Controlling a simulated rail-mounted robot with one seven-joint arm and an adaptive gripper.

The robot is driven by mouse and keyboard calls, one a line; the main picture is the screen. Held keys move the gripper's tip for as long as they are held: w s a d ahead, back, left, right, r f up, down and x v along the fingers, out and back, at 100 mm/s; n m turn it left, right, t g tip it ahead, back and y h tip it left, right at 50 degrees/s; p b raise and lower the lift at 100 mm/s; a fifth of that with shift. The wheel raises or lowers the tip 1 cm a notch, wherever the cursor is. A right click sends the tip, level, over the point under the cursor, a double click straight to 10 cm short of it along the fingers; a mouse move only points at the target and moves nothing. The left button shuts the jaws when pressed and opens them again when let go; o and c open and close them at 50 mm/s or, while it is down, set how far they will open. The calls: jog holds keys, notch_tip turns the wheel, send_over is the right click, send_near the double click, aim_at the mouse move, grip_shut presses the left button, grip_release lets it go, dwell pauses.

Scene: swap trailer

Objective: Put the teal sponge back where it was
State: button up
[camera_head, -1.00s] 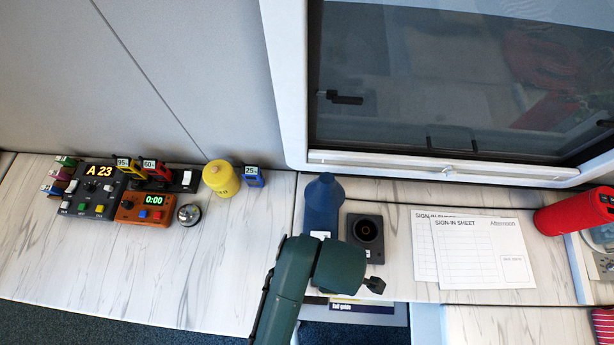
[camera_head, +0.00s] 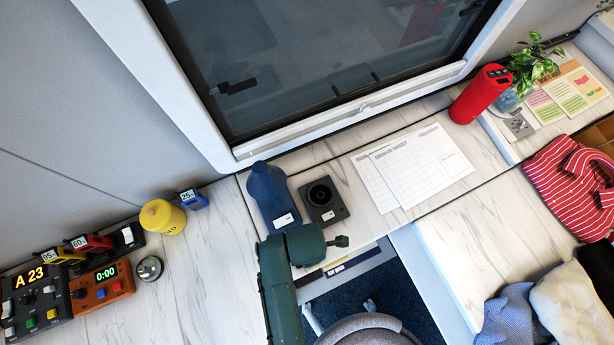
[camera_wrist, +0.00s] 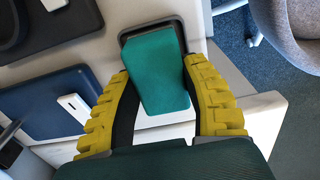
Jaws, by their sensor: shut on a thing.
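The teal sponge (camera_wrist: 159,70) shows in the wrist view between the yellow fingers of my gripper (camera_wrist: 160,75), which is shut on it. A dark rim (camera_wrist: 126,38) with a pale edge shows around the sponge's far end. I cannot tell whether the sponge rests in it or is above it. In the head view my green arm covers the gripper and the sponge, near the front edge of the counter (camera_head: 215,270).
A blue bottle-shaped object (camera_head: 268,190) and a black device with a round opening (camera_head: 337,214) stand just behind my arm. Paper sheets (camera_head: 425,165) lie to the right. A yellow pot (camera_head: 160,217) stands left. A grey chair (camera_head: 365,328) is below the counter.

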jog(key=o, duration=1)
jog(key=shift+c, duration=0.2)
notch_tip(320, 180, up, 12)
jog(key=w+d+r+m+t, duration=0.2)
jog(key=w+r+m+t, duration=0.8)
jog(key=w+r, duration=0.6)
jog(key=s+d+r+m+t, duration=0.1)
jog(key=r+m+t, duration=0.5)
jog(key=r, duration=0.9)
jog(key=s+d+r+m+t, duration=0.2)
jog(key=r+m+t, duration=0.4)
jog(key=r, duration=0.9)
jog(key=shift+d+m+h, duration=0.4)
jog(key=shift+d+m, duration=0.4)
jog(key=shift+d, duration=0.1)
